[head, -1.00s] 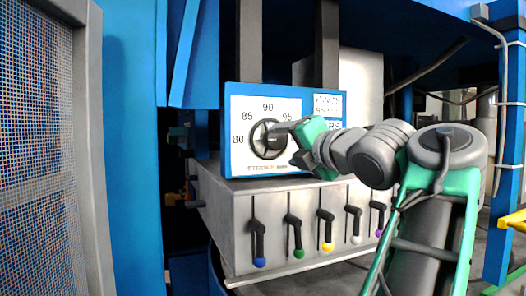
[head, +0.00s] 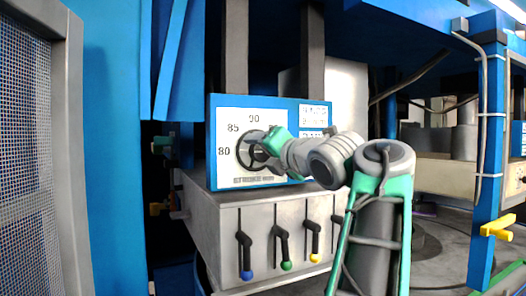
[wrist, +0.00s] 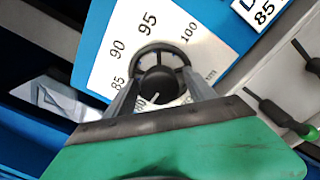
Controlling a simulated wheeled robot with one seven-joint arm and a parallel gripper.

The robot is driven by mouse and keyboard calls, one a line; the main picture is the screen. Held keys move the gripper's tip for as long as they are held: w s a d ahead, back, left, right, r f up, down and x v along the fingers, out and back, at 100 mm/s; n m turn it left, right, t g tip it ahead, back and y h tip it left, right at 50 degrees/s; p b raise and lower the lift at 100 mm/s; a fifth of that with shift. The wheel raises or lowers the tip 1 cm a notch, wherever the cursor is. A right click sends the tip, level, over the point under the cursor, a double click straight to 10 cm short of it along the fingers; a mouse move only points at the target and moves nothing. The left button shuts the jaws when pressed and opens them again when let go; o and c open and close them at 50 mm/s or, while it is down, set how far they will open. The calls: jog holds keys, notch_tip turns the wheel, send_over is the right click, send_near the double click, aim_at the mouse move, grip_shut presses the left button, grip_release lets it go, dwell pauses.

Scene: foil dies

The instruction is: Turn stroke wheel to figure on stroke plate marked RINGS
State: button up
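The stroke wheel (head: 252,151) is a dark round handwheel on a white dial face (head: 228,112) with figures from 80 up. In the wrist view the wheel (wrist: 159,77) shows a black hub, with a white mark near its lower edge, on the side of the low figures. My gripper (wrist: 163,80) is in front of the wheel, one finger on each side of the hub; the fingers stand apart. Whether they touch the wheel I cannot tell. The stroke plate (head: 313,117) is right of the dial; in the wrist view a cut-off plate (wrist: 264,12) reads 85, its word unclear.
Below the dial a grey box (head: 212,225) carries several levers with coloured knobs, such as a blue one (head: 247,274). A blue post (head: 489,180) with a yellow handle (head: 497,227) stands at the right. A mesh panel (head: 25,160) stands at the left.

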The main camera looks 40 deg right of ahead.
jog(key=c, duration=1.2)
